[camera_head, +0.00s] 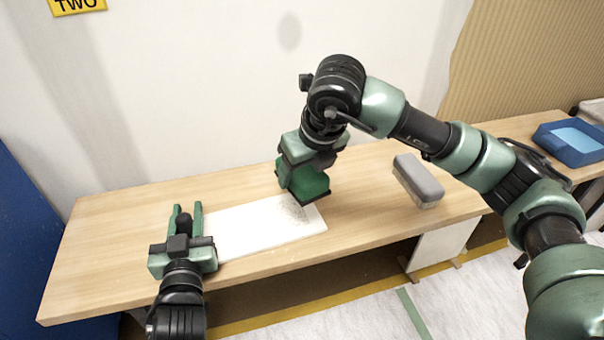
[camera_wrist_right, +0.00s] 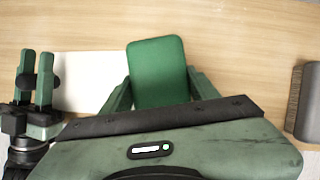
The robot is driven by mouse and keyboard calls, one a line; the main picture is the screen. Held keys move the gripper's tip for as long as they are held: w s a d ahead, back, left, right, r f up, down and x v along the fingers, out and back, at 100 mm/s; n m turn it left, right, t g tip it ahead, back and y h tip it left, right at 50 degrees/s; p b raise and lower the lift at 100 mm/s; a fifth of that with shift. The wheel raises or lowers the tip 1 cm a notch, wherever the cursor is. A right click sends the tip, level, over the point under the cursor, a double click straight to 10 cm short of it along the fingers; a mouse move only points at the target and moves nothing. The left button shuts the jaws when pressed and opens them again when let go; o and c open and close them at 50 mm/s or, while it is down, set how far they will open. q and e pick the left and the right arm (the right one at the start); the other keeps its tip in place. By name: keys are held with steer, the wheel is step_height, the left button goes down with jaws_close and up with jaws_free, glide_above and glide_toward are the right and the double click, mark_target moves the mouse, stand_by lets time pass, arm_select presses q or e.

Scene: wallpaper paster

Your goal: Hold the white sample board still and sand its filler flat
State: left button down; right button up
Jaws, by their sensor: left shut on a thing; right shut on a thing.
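The white sample board (camera_head: 255,232) lies flat on the wooden bench, with a grey speckled patch of filler (camera_head: 297,210) near its right end. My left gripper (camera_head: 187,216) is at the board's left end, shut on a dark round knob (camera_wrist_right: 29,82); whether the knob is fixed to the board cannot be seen. My right gripper (camera_wrist_right: 160,88) is shut on a green sanding block (camera_head: 305,185), which is over the board's right end and covers part of it. Contact between block and filler cannot be made out. The board also shows in the right wrist view (camera_wrist_right: 85,75).
A grey brush (camera_head: 418,180) lies on the bench (camera_head: 120,255) right of the board. A blue tray (camera_head: 570,143) stands farther right. A wall rises behind the bench. Bare bench lies left of the left gripper and between board and brush.

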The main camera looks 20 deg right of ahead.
arm_select(q)
steer(key=shift+f, duration=0.3)
arm_select(e)
steer(key=o, duration=0.8)
steer(key=c, duration=0.6)
arm_select(q)
steer(key=c, duration=1)
jaws_free()
arm_select(e)
steer(key=shift+w, duration=0.1)
steer(key=shift+c, duration=0.2)
arm_select(q)
steer(key=shift+r, duration=0.1)
steer(key=s, duration=0.7)
steer(key=shift+s+a, duration=0.2)
steer(key=shift+a, duration=0.1)
